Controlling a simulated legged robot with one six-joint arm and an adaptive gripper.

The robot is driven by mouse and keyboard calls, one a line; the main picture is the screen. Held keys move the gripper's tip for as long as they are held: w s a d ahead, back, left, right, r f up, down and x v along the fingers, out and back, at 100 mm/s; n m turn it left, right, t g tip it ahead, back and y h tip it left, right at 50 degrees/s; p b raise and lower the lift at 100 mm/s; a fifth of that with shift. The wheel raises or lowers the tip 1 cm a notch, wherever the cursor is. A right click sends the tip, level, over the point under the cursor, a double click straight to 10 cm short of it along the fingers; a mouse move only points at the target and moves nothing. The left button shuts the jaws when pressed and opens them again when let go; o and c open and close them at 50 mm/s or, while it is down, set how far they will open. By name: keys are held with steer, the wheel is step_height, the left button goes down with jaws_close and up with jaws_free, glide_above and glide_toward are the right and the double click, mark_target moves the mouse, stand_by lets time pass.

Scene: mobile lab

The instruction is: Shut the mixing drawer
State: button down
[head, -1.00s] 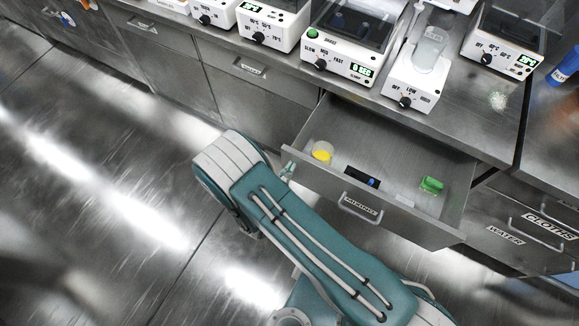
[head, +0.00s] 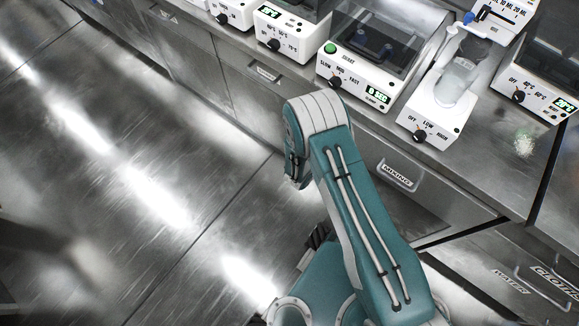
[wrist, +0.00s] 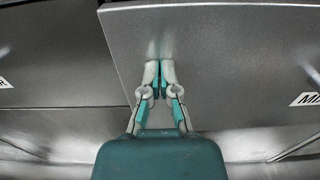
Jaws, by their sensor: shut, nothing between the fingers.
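The mixing drawer (head: 398,173) is pushed in under the counter. Its labelled grey front shows to the right of my arm in the head view, and none of its inside is visible. In the wrist view, the drawer front (wrist: 235,60) fills the right side, and its left edge appears to stand a little proud of the neighbouring panel. I cannot tell whether it is fully flush. My gripper (wrist: 159,78) is shut and empty, with its fingertips at or very near the drawer front, left of the label. In the head view, my arm hides the fingertips.
Lab devices stand on the counter above, including a lidded shaker (head: 365,60) and a white mixer (head: 435,110). The cloths drawer (head: 550,283) is at the lower right. The floor (head: 120,200) to the left is clear.

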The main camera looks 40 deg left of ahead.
steer(key=w, duration=0.6)
steer(key=shift+w+d, duration=0.15)
steer(key=shift+w, duration=0.05)
steer(key=shift+r, duration=0.15)
